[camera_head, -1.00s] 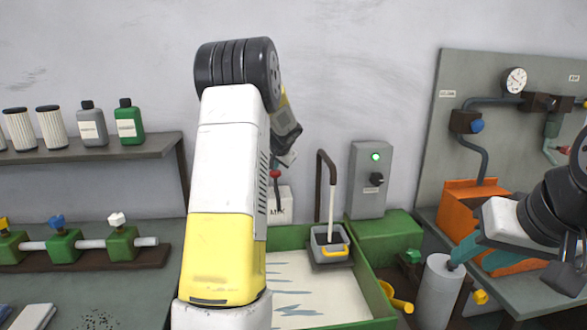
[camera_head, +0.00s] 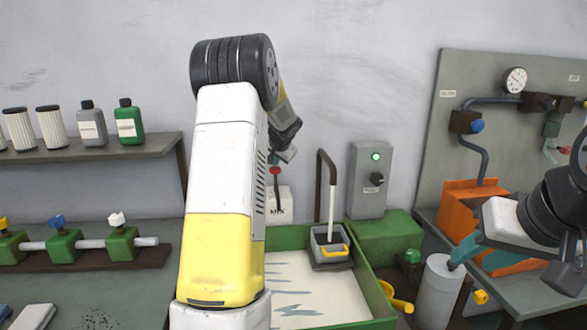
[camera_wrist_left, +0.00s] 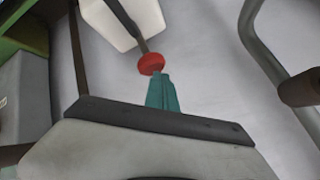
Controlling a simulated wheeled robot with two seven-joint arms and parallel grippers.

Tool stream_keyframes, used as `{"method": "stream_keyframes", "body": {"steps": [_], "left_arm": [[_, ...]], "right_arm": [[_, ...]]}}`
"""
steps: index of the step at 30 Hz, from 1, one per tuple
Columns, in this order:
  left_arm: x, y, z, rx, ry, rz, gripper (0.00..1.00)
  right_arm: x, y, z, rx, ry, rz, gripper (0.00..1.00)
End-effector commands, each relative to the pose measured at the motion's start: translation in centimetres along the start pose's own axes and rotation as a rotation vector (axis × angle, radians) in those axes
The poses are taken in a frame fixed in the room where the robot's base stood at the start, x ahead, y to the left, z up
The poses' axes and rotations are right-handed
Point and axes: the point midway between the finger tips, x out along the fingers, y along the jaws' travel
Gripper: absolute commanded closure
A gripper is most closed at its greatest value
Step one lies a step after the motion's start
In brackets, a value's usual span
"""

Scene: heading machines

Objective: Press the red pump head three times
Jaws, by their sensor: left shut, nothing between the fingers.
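The red pump head (camera_head: 275,171) sits on a dark stem above a white labelled bottle (camera_head: 280,205) at the back of the green tray. My left gripper (camera_head: 284,156) is shut and empty, its teal fingertips close above the red head. In the left wrist view the shut fingertips (camera_wrist_left: 161,90) are right by the red pump head (camera_wrist_left: 151,63), with the white bottle (camera_wrist_left: 125,22) beyond. I cannot tell whether they touch it. My right gripper (camera_head: 480,254) is at the right, its teal fingers spread apart near a grey-white cylinder (camera_head: 439,290).
The green tray (camera_head: 376,296) holds a grey caddy (camera_head: 330,248) beside a tall bent handle. A grey switch box (camera_head: 369,180) with a green light stands to the right. Shelves with bottles and valves are at the left.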

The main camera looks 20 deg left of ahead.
Motion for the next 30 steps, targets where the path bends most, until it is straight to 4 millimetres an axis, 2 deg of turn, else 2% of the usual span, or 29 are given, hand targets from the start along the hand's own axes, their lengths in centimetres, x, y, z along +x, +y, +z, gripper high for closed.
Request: {"method": "stream_keyframes", "body": {"steps": [6, 19, 30], "left_arm": [[-0.8, -0.5, -0.6, 0.0, 0.002, 0.0, 1.0], [-1.1, -0.8, -0.9, -0.001, 0.004, -0.001, 1.0], [-3.6, -2.7, -2.7, -0.001, 0.005, -0.002, 1.0]], "right_arm": [[0.0, 0.0, 0.0, 0.0, 0.0, 0.0, 0.64], [0.0, 0.0, 0.0, 0.0, 0.0, 0.0, 0.64], [0.0, 0.0, 0.0, 0.0, 0.0, 0.0, 0.64]]}}
